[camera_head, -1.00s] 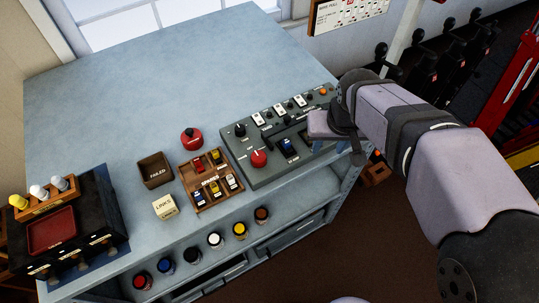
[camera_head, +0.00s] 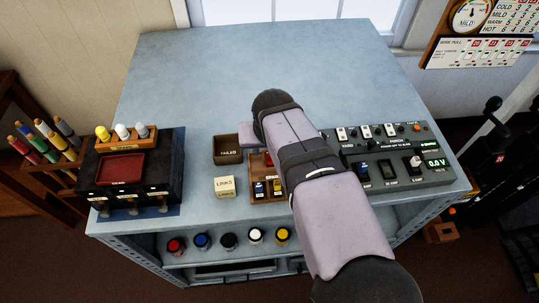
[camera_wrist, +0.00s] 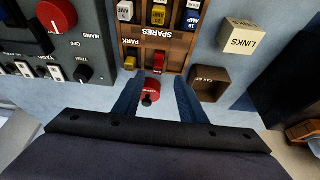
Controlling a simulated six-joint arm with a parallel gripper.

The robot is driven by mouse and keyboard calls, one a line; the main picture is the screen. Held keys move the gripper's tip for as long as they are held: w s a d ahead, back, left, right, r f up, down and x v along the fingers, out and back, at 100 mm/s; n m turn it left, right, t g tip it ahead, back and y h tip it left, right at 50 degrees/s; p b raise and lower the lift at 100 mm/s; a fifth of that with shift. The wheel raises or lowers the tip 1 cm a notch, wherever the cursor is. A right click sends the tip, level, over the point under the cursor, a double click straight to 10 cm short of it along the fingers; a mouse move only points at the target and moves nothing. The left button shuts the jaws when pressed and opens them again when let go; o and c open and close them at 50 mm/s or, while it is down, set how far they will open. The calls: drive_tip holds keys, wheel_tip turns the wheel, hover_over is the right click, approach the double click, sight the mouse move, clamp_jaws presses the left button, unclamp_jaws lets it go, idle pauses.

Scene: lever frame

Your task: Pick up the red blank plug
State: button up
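My gripper (camera_wrist: 158,84) is open, with two blue fingers apart and pointing down at the bench. In the wrist view a red plug (camera_wrist: 160,62) lies in the PARK compartment of the wooden spares tray (camera_wrist: 175,45), just beyond the fingertips, beside a yellow plug (camera_wrist: 131,60). A round red object with a black knob (camera_wrist: 151,91) shows between the fingers, nearer the wrist. I cannot tell its height relative to them. In the head view my arm hides the fingers and much of the tray (camera_head: 257,198). A little red (camera_head: 268,158) shows at the arm's edge.
The grey panel (camera_head: 385,195) with switches and a display stands right of the tray. The brown FAILED box (camera_head: 228,150) and cream LINKS block (camera_head: 225,187) stand left of it. A black box with a red tray (camera_head: 120,168) is farther left. The back of the bench is clear.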

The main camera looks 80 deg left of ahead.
drive_tip(key=shift+w+p+x, duration=0.1)
drive_tip(key=shift+p+x, duration=0.7)
drive_tip(key=shift+x, duration=0.6)
drive_tip(key=shift+w+p+x, duration=0.15)
drive_tip(key=shift+p+x, duration=0.65)
drive_tip(key=shift+x, duration=0.6)
drive_tip(key=shift+d, duration=0.15)
clamp_jaws()
